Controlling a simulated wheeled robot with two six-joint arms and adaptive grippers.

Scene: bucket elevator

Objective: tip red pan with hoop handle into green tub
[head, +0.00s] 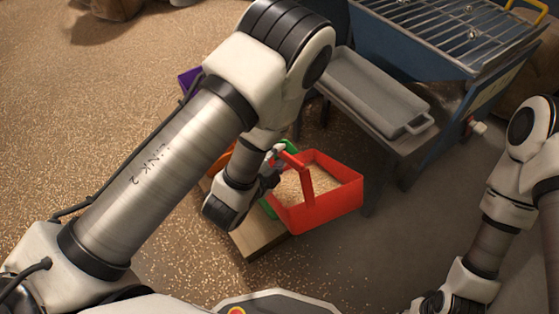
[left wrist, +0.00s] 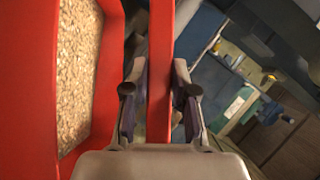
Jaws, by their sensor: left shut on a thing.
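The red pan (head: 335,210) is in the middle of the head view, full of pale grain-like bits. Its red hoop handle (head: 304,173) rises over it. My left gripper (head: 276,159) is shut on the handle. In the left wrist view the handle (left wrist: 160,60) runs between both fingers, and the pan's wall (left wrist: 28,90) and contents show at left. A green tub (head: 267,208) is partly hidden behind the pan and my left wrist; little of its rim shows. The pan looks roughly level. I cannot tell whether it touches the tub.
A wooden board (head: 258,236) lies under the tub's near side. An orange thing (head: 220,163) and a purple thing (head: 188,78) are mostly behind my left arm. A grey tray (head: 375,90) and a blue machine with a metal grate (head: 455,30) stand at upper right. Grain litters the floor.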

